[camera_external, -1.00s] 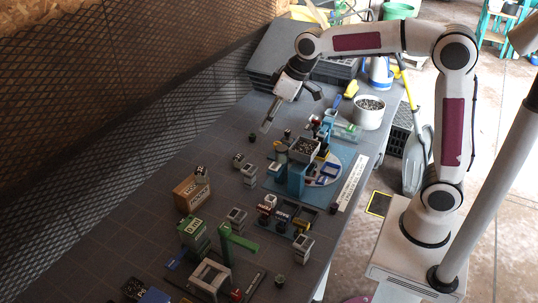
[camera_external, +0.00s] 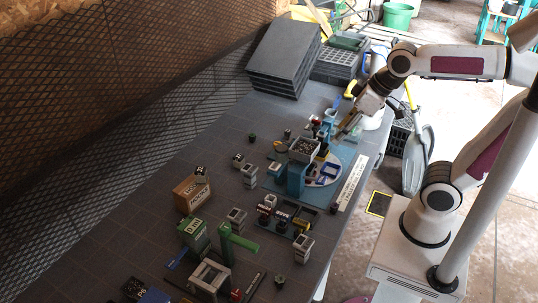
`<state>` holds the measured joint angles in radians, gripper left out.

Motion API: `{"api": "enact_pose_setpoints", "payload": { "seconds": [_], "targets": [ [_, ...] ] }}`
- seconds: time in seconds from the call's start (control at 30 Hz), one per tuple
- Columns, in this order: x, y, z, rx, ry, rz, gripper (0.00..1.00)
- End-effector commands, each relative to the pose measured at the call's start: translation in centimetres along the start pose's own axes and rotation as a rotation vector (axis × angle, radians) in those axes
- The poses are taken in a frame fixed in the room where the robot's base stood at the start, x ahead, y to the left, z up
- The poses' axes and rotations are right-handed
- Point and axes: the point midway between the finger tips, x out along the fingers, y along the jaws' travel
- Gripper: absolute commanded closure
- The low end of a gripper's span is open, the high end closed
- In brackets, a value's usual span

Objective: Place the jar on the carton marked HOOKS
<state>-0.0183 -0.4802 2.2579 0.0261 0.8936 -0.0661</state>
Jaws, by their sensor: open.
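The brown carton (camera_external: 191,194) stands on the dark bench left of centre. Its side carries printed lettering that is too small to read surely, and a small grey block-like item (camera_external: 202,174) sits on its top. Several small dark jar-like pots stand on the bench, one at the back (camera_external: 252,138) and one at the front (camera_external: 280,282); I cannot tell which is the task's jar. My gripper (camera_external: 346,131) is open, above the right back part of the blue board, well to the right of the carton. Nothing shows clearly between its fingers.
The blue board (camera_external: 335,165) carries a soil mixer with a hopper of dark granules (camera_external: 303,149). A green box (camera_external: 193,235) and several grey block stands (camera_external: 236,219) stand near the carton. Stacked dark trays (camera_external: 284,58) fill the back. The bench left of the carton is clear.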

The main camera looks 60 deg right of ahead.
Motion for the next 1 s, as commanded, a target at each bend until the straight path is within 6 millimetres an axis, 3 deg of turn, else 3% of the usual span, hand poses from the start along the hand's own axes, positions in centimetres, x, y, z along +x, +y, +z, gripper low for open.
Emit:
{"api": "enact_pose_setpoints", "payload": {
  "seconds": [0.2,0.43,0.6,1.0],
  "targets": [
    [-0.6,0.2,4.7,0.032,0.012,0.014,0.56],
    [-0.5,0.4,8.4,0.057,0.02,0.026,0.56],
    [-0.3,0.5,9.5,0.066,0.021,0.03,0.56],
    [-0.3,0.5,9.6,0.066,0.02,0.03,0.56]
  ]
}}
